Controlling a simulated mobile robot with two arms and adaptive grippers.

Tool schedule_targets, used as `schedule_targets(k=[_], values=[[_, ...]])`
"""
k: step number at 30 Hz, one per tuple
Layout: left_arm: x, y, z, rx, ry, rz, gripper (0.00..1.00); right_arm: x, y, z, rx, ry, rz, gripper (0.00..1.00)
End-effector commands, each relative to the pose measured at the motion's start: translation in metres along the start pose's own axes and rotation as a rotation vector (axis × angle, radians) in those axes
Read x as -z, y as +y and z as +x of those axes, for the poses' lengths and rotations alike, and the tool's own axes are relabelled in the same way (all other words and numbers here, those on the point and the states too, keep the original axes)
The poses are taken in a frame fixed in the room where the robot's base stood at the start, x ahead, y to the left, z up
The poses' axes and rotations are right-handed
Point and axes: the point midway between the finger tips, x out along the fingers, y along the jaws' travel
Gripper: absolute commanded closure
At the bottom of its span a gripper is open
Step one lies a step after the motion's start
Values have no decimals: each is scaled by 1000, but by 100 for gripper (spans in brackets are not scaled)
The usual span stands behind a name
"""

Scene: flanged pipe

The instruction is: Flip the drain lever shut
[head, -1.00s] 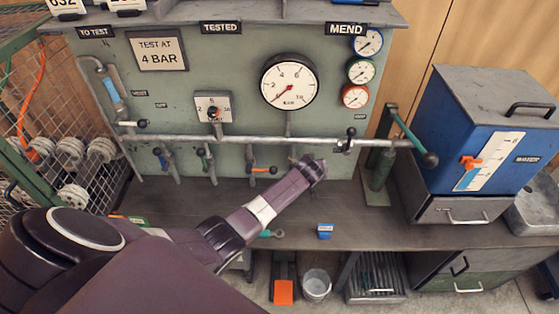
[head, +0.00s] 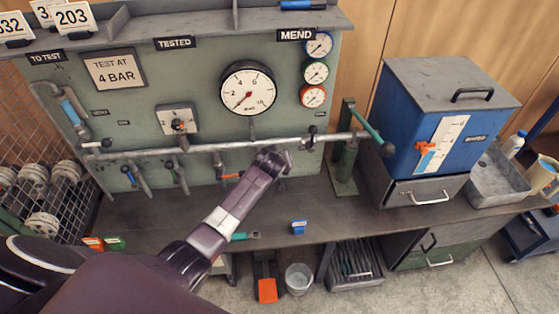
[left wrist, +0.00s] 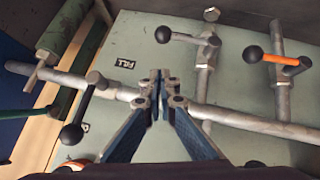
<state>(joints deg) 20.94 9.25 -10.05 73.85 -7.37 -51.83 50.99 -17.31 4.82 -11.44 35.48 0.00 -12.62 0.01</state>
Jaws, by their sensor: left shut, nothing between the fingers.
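A row of lever valves hangs under the pipe (head: 205,148) on the green panel, and I cannot read which is marked as the drain. One has an orange lever (head: 230,176) with a black knob; it also shows in the left wrist view (left wrist: 275,57), lying crosswise to its branch. Another black-knobbed lever (left wrist: 180,36) lies crosswise nearer the fingers. A third black-knobbed lever (left wrist: 82,112) is on the other side. My left gripper (head: 276,156) is shut and empty at the pipe below the big gauge, right of the orange lever; its fingertips also show in the left wrist view (left wrist: 163,76).
A blue tank (head: 430,130) stands on the bench at right. A green-handled pump (head: 347,160) stands between it and my gripper. A small blue block (head: 299,227) lies on the bench (head: 330,212). The bench front is mostly clear.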

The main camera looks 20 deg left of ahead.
Motion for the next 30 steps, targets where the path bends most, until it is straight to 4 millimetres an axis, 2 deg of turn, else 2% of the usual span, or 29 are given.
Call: schedule_targets(k=[6, 12, 30], values=[[-1, 2, -29, -2, 1, -1, 100, 3, -2, 3, 2, 4, 1, 100], [-1, 3, -46, -1, 0, -1, 100, 3, -4, 5, 4, 4, 2, 100], [0, 3, -51, 0, 0, 0, 100, 4, -5, 5, 6, 5, 2, 100]])
